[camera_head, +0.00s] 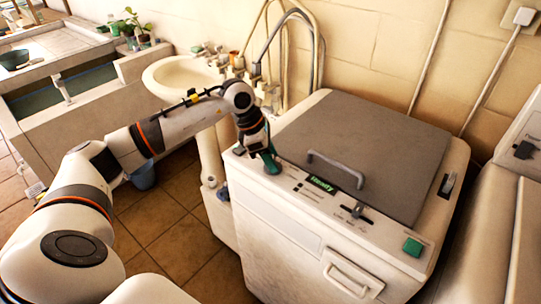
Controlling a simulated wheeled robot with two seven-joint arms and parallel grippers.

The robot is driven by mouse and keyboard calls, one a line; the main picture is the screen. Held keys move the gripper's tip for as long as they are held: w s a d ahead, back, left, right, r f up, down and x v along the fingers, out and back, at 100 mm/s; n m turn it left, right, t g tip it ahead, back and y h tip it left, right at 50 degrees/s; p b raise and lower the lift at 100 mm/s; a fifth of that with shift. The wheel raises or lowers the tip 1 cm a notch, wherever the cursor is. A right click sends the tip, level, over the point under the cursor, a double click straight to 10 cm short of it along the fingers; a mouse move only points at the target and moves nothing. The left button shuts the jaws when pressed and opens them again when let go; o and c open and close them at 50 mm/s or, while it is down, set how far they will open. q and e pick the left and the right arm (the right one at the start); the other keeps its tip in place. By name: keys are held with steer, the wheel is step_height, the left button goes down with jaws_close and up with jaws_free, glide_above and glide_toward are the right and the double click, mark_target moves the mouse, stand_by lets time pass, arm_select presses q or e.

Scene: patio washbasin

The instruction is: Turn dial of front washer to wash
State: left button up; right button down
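The front washer (290,222) is a white machine with a grey lid (365,150) that is closed and a handle on the lid. Its front control strip carries a green label (321,184), a black dial (357,211) right of the label, and a green square control (412,246) at the right end. My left gripper (268,158) points down at the left end of this strip, at or just above a green part there. It is left of the black dial and apart from it. Whether its fingers are open or touching is too small to tell. My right gripper is out of view.
A second white machine (500,225) with a black knob (523,150) stands close on the right. A white washbasin (180,76) with curved hoses is behind left. A stone sink (70,115) with potted plants is far left. Tiled floor (175,240) is open between.

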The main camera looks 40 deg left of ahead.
arm_select(q)
steer(key=shift+f+n+t+y+b, duration=0.1)
steer(key=shift+n+t+y+b, duration=0.2)
steer(key=shift+n+b, duration=0.65)
steer(key=shift+n+t+y+b, duration=0.3)
steer(key=shift+n+b, duration=0.65)
steer(key=shift+n, duration=0.1)
steer(key=shift+d+n+t+y+b, duration=0.15)
steer(key=shift+n+y+b, duration=0.2)
steer(key=shift+n+b, duration=0.45)
steer(key=shift+n+t+y+b, duration=0.15)
steer(key=shift+n+y+b, duration=0.25)
steer(key=shift+n, duration=0.7)
steer(key=shift+r, duration=0.2)
steer(key=o, duration=1)
steer(key=shift+s, duration=0.1)
